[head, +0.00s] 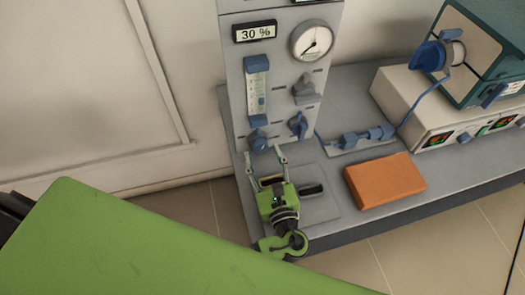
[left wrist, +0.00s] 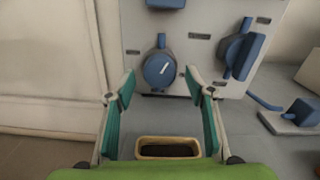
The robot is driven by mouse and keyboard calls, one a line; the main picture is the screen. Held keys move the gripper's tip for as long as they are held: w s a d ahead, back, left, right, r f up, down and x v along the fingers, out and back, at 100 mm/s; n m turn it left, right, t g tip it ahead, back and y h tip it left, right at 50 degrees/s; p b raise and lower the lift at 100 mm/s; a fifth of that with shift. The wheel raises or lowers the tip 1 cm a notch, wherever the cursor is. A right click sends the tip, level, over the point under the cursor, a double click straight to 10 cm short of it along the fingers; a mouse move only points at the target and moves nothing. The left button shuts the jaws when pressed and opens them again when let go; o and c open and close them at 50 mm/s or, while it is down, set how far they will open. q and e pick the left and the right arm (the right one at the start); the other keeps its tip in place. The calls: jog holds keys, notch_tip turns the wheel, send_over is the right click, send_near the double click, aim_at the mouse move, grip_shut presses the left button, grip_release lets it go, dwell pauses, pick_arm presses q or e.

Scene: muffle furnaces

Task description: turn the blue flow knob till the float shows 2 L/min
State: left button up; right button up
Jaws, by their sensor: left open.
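The blue flow knob (head: 258,140) sits at the lower left of the grey panel, below the flow tube (head: 257,92). In the left wrist view the knob (left wrist: 159,69) is round, with a white mark tilted up to the right. The float and its scale are too small to read. My left gripper (head: 264,152) is open in front of and below the knob. In the left wrist view its two fingers (left wrist: 159,78) stand apart, one on either side of the knob, with gaps and nothing held. My right gripper is not in view.
Above are a "30 %" display (head: 255,32) and a dial gauge (head: 312,40). An orange block (head: 385,180) lies on the grey bench (head: 350,85). A furnace (head: 480,50) stands right.

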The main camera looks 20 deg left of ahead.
pick_arm(q)
jog(key=shift+w+a, duration=0.4)
jog(key=shift+w, duration=0.05)
jog(key=c, duration=1.1)
jog(key=shift+n, duration=0.8)
jog(key=o, duration=1.1)
jog(key=shift+d, duration=0.1)
jog(key=v, duration=1.2)
